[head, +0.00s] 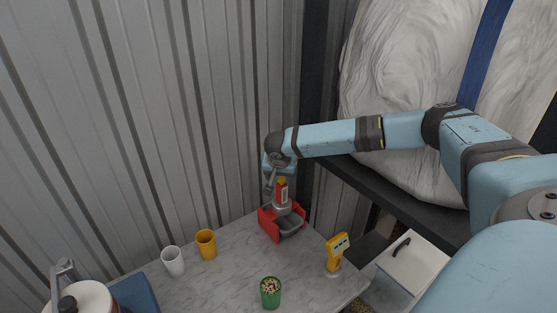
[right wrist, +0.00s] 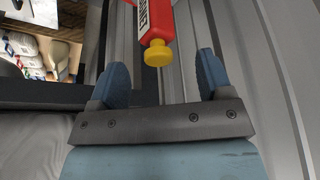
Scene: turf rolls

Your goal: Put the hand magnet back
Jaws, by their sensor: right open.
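A red upright piece with a white label and a yellow knob on top, which looks like the hand magnet (head: 282,193), stands over a red holder with a grey tray (head: 289,225) at the back of the table. My right gripper (head: 270,185) is just beside and above its upper part in the head view. In the right wrist view the same red piece (right wrist: 160,22) shows ahead, between the open fingers (right wrist: 162,68), with its yellow knob towards me. The fingers do not touch it. Its lower end is hidden by the holder. My left gripper is in neither view.
On the marble table (head: 225,285) stand a white cup (head: 173,262), a yellow cup (head: 206,244), a filled green cup (head: 270,293) and a yellow meter-like device (head: 337,252). A corrugated wall (head: 180,120) rises close behind. A white box with a black handle (head: 415,263) is at right.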

